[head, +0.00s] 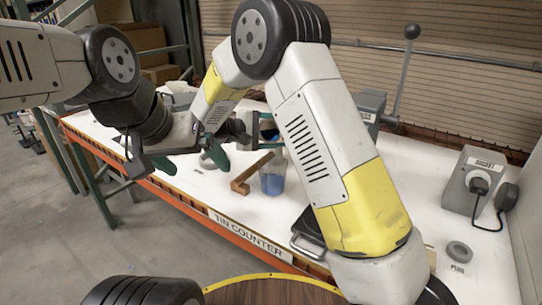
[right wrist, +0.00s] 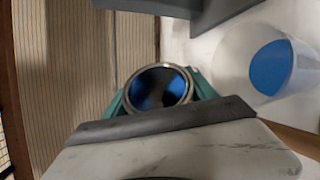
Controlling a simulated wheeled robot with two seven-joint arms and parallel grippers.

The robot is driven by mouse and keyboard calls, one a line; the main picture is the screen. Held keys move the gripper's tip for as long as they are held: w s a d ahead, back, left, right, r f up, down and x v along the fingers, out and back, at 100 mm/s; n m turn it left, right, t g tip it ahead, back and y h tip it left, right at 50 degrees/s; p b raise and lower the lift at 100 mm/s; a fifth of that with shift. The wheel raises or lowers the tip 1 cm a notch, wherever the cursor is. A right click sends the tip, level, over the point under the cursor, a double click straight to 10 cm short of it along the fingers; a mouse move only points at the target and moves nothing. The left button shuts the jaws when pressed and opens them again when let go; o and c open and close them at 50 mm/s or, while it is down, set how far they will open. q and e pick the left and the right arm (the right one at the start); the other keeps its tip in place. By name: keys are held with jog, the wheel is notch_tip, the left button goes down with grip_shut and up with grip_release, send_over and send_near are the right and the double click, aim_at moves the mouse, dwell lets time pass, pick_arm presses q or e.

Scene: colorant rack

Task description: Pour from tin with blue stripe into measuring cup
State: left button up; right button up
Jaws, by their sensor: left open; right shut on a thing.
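My right gripper (right wrist: 160,100) is shut on a round metal tin (right wrist: 159,88). In the right wrist view I look at its round rim, with dark, glossy blue inside; its side and stripe are hidden. In the head view the right gripper (head: 266,127) is above and behind the measuring cup, and the tin is hard to make out. The clear measuring cup (head: 272,180) stands upright on the counter with blue liquid in it. It also shows in the right wrist view (right wrist: 235,62), right of the tin and apart from it. My left gripper (head: 193,163) is open and empty near the counter's front edge.
A wooden piece (head: 242,186) lies left of the cup. A grey lever machine (head: 370,105) stands behind. A grey box with a plug (head: 465,190) and a grey puck (head: 459,251) are at right. The white counter (head: 235,207) is bare in front of the cup.

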jog(key=shift+r+m, duration=0.2)
jog(key=shift+m, duration=0.1)
dwell(1.2)
jog(key=shift+f+t, duration=0.15)
jog(key=shift+t, duration=0.15)
dwell(0.6)
